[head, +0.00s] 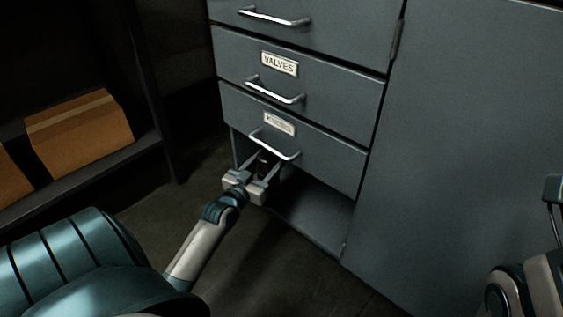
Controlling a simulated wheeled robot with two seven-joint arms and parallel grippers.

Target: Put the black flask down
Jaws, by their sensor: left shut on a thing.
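My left gripper (262,160) reaches to the front of the open compartment at the bottom of the grey cabinet, just below the lowest drawer handle. Its fingers are shut on a small dark thing, seemingly the black flask (263,156). Most of the flask is hidden by the fingers or lost in the shadow, so its tilt and whether it touches the compartment floor cannot be told. Part of my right gripper (553,192) shows at the right edge, cut off by the frame, and its fingertips are not clear.
The grey cabinet has closed drawers, one labelled VALVES (279,64), above the open compartment (316,208), whose visible floor is bare. A tall flat grey panel (470,140) stands at right. A dark shelf (140,148) with cardboard boxes (80,130) is at left.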

